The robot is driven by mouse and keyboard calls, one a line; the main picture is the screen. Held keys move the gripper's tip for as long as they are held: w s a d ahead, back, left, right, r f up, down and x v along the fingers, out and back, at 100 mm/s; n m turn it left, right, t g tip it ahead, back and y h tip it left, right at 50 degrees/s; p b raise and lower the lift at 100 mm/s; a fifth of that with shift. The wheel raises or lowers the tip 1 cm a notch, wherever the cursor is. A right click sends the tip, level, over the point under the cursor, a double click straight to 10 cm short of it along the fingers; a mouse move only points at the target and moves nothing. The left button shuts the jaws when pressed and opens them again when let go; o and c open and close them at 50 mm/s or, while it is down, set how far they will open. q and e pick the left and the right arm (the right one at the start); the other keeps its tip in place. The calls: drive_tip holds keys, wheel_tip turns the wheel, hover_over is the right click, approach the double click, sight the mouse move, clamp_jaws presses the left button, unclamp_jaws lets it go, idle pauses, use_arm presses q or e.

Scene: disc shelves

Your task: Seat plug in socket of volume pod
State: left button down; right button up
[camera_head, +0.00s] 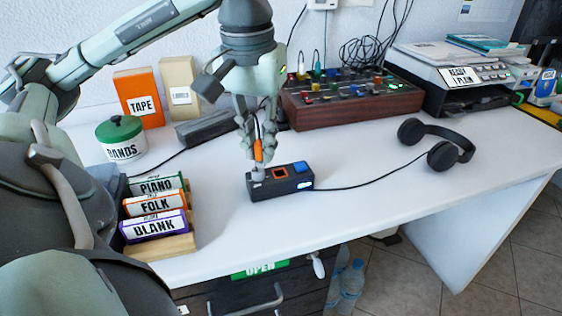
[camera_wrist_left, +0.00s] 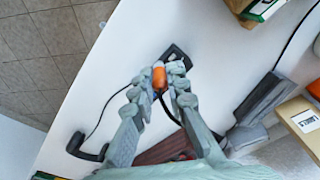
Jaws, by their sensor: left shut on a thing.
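The volume pod (camera_head: 262,187) is a small dark box on the white table, with a knob, an orange-rimmed square socket (camera_head: 280,174) and a blue square on top. My left gripper (camera_head: 256,152) points down above the pod and is shut on the orange plug (camera_head: 258,150). The plug's lower end is just above or at the pod's back edge, left of the socket; I cannot tell whether it touches. In the left wrist view the orange plug (camera_wrist_left: 159,77) sits between the fingertips, with the dark pod (camera_wrist_left: 176,54) partly hidden behind them. My right gripper is not in view.
Disc cases (camera_head: 155,205) stand in a wooden rack at the left. A mixer (camera_head: 345,97) stands behind, and headphones (camera_head: 436,142) lie at the right. A cable runs from the pod to the right. The table's front middle is clear.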

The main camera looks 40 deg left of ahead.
use_arm(q)
drive_tip(key=w+f, duration=0.1)
drive_tip(key=w, duration=0.1)
drive_tip(key=w+a+f, duration=0.1)
drive_tip(key=w, duration=0.1)
drive_tip(key=w+a+f, duration=0.1)
drive_tip(key=w+f, duration=0.1)
drive_tip(key=shift+w+p, duration=0.15)
drive_tip(key=shift+p, duration=0.15)
drive_tip(key=shift+w+a+f, duration=0.15)
drive_tip(key=shift+w, duration=0.1)
drive_tip(key=shift+f, duration=0.4)
wheel_tip(320, 180, down, 2)
drive_tip(key=shift+f, duration=0.75)
drive_tip(key=c, duration=1.8)
unclamp_jaws()
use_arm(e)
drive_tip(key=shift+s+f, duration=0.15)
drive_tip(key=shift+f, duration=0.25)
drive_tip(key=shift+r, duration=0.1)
